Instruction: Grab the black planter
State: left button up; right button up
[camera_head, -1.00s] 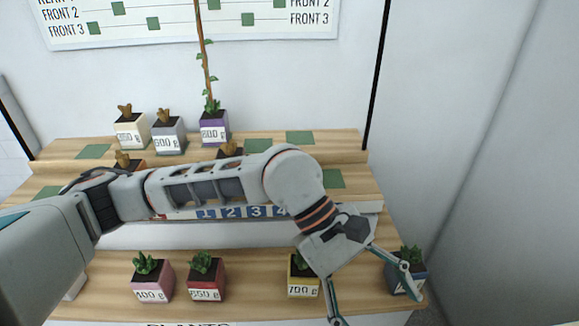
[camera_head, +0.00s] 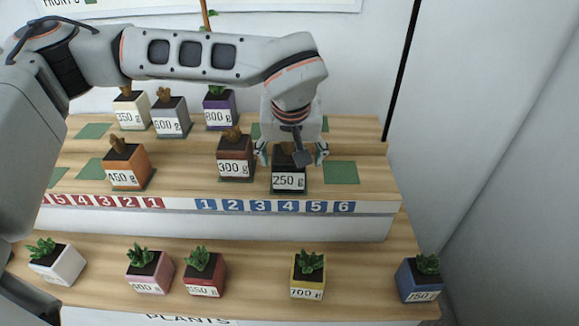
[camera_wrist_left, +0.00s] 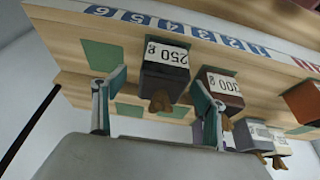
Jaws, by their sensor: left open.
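The black planter (camera_head: 289,180) with the 250 g label stands on the upper wooden shelf, on a green square, right of the brown 300 g planter. My left gripper (camera_head: 291,155) is open above and around its top, with one finger on each side. In the left wrist view the black planter (camera_wrist_left: 165,68) appears between the two open fingers of my left gripper (camera_wrist_left: 158,100), with its brown plant pointing toward the palm. Whether the fingers touch it cannot be told. My right gripper is not in view.
The brown 300 g planter (camera_head: 236,158) stands close on the left. An orange 450 g planter (camera_head: 127,168) is farther left. A green square (camera_head: 341,172) to the right is empty. Several planters, including yellow (camera_head: 307,278) and blue (camera_head: 418,281), stand on the lower shelf.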

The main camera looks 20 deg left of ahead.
pick_arm(q)
jog(key=x, duration=0.4)
jog(key=shift+w+a+f, duration=0.1)
jog(key=shift+w+a, duration=0.05)
jog(key=shift+a, duration=0.25)
jog(key=shift+w+f, duration=0.2)
jog(key=shift+f, duration=0.2)
jog(key=c, duration=1.4)
